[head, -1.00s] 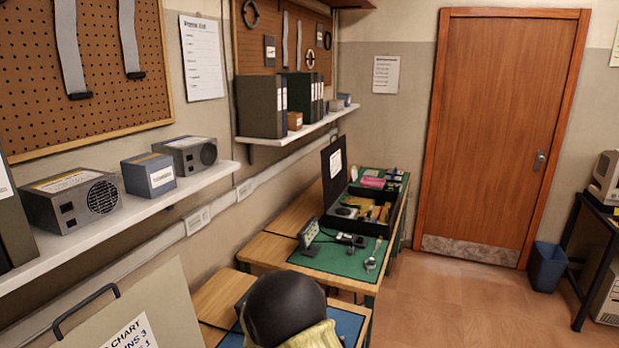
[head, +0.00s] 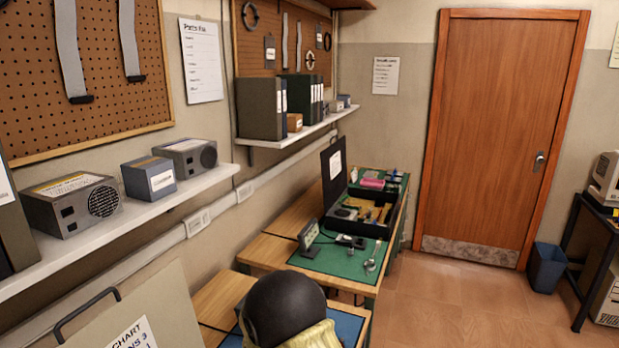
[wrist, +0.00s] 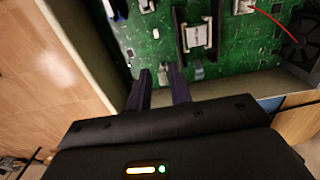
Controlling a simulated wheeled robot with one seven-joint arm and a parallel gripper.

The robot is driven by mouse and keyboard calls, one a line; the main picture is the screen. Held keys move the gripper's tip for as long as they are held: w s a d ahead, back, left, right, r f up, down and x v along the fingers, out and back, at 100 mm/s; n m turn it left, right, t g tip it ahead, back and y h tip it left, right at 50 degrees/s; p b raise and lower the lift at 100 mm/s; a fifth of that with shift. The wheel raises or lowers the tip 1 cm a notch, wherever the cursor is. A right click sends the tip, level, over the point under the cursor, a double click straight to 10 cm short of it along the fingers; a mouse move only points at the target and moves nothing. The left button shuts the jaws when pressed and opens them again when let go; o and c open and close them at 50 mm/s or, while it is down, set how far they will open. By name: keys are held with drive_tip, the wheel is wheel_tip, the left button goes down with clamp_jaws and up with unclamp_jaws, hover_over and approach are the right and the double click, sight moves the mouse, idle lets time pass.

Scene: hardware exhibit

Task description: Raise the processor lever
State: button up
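In the wrist view a green circuit board (wrist: 150,45) lies inside an open beige case. A pale metal part in a dark frame, apparently the processor socket (wrist: 198,36), is on the board, beyond and right of my fingers. I cannot make out the processor lever for sure. My gripper (wrist: 159,70) points at the board near the case's near wall, its two dark fingers apart. A small pale part shows between the fingertips, and I cannot tell if they touch it. The board is not visible in the head view.
A fan (wrist: 298,40) and a red wire are at the right. In the head view, an open black toolbox (head: 368,226) and a green mat (head: 330,262) are on farther tables. A shelf (head: 125,215) runs along the left wall.

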wheel_tip(320, 180, up, 6)
drive_tip(key=s+p, duration=0.1)
drive_tip(key=p, duration=0.3)
drive_tip(key=shift+a, duration=0.2)
drive_tip(key=shift+s+f, duration=0.1)
idle(0.3)
drive_tip(key=d+r+n+t, duration=0.1)
drive_tip(key=d+r+n, duration=0.1)
drive_tip(key=d+r, duration=1)
drive_tip(key=s+d+r+n, duration=0.1)
drive_tip(key=s+d+r, duration=0.2)
drive_tip(key=d, duration=0.3)
drive_tip(key=s+d+r+n+t, duration=0.1)
drive_tip(key=s+d+r, duration=0.2)
drive_tip(key=s+d, duration=0.2)
drive_tip(key=shift+s+d+r+t, duration=0.2)
drive_tip(key=shift+s+d+t, duration=0.15)
drive_tip(key=shift+d, duration=0.85)
